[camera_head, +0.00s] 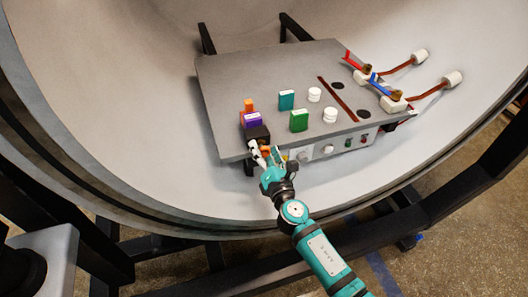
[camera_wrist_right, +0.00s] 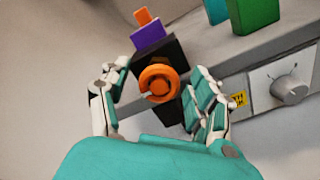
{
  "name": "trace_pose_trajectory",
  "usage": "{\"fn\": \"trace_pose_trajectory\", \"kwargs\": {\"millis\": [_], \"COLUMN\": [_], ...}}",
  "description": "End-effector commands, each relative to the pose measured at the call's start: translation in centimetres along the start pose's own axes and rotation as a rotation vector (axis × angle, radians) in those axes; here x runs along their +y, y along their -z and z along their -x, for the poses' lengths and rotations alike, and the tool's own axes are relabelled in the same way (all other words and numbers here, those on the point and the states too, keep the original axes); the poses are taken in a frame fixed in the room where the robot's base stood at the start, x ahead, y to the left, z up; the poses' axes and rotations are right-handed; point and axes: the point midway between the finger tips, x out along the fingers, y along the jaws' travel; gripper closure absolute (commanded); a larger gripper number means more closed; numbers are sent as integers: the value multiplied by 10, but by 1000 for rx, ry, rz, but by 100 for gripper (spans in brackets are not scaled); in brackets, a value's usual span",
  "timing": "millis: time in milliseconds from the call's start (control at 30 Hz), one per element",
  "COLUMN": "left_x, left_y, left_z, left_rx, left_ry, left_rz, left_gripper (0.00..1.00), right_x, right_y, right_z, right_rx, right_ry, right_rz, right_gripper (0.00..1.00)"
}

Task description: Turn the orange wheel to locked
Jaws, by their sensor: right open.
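The orange wheel (camera_wrist_right: 159,82) sits on a black block (camera_wrist_right: 172,57) at the front left corner of the grey panel box. In the head view the orange wheel (camera_head: 266,149) is mostly covered by my right gripper. My right gripper (camera_head: 264,152) is at the wheel, and in the right wrist view its open fingers (camera_wrist_right: 160,95) stand on either side of the wheel. A gap shows between the fingers and the wheel. A small pale mark shows on the wheel's left side. My left gripper is not in view.
The grey box (camera_head: 245,80) carries a purple block (camera_head: 252,119), an orange block (camera_head: 249,104), green blocks (camera_head: 299,121) and white cylinders (camera_head: 330,115). A grey knob (camera_wrist_right: 290,89) is right of the wheel. Red and blue levers (camera_head: 377,84) stand at the back right. The curved furnace wall (camera_head: 120,110) surrounds the box.

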Motion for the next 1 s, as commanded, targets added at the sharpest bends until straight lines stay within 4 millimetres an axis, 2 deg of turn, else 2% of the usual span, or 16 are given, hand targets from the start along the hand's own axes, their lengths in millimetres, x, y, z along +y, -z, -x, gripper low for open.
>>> {"fn": "trace_pose_trajectory", "kwargs": {"millis": [100, 533, 800, 1000], "left_x": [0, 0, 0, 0], "left_y": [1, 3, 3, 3], "left_z": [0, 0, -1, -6], "left_rx": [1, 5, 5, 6], "left_ry": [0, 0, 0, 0], "left_rz": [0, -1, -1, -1], "left_gripper": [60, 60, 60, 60], "right_x": [0, 0, -1, -1], "right_y": [0, 0, 1, 1], "right_z": [0, 1, 1, 1], "right_rx": [0, 0, 0, 0], "right_ry": [0, 0, 0, -1], "right_rz": [0, 0, -24, -114], "right_gripper": [37, 93, 95, 95]}}
